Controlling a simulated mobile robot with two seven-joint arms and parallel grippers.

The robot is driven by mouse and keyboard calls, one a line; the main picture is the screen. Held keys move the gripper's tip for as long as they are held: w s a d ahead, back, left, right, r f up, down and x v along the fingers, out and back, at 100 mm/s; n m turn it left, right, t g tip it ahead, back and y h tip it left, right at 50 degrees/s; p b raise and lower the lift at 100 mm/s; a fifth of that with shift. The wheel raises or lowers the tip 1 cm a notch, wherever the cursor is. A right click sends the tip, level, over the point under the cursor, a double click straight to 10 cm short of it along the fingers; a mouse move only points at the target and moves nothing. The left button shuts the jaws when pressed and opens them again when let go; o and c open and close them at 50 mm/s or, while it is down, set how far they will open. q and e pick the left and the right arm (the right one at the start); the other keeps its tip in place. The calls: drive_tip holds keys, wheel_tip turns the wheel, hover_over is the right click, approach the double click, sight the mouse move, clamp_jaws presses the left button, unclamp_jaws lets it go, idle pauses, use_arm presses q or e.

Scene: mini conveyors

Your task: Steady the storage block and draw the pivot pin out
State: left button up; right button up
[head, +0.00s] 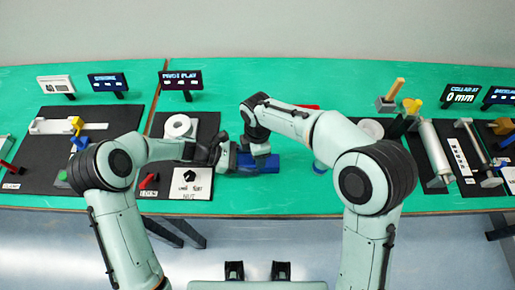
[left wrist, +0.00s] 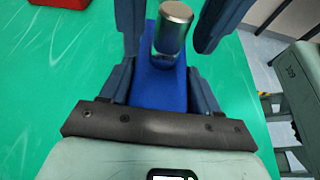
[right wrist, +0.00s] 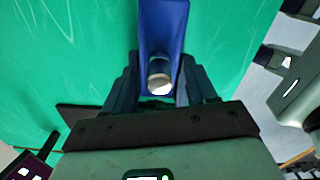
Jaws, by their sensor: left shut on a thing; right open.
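The blue storage block (head: 270,163) lies on the green table at the middle. My left gripper (head: 228,158) comes in from the left and is shut on the block's near end. In the left wrist view, the block (left wrist: 160,90) runs up between its fingers. The silvery pivot pin (left wrist: 174,28) stands up out of the block there; it also shows in the right wrist view (right wrist: 160,80). My right gripper (head: 262,152) is above the block, with its open fingers (right wrist: 160,85) on either side of the pin. In the head view the right gripper hides the pin.
A black station board (head: 168,125) with a white roll (head: 178,126) and a card (head: 190,184) lies left of the block. Green table between is clear.

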use_arm(q)
drive_tip(key=shift+s+f, duration=0.1)
drive_tip(key=shift+f, duration=0.15)
use_arm(e)
clamp_jaws()
use_arm(q)
drive_tip(key=shift+a, duration=0.1)
use_arm(e)
drive_tip(key=shift+r, duration=3.05)
use_arm(q)
drive_tip(key=o, duration=1.2)
drive_tip(key=shift+r, duration=0.1)
drive_tip(key=v, duration=1.2)
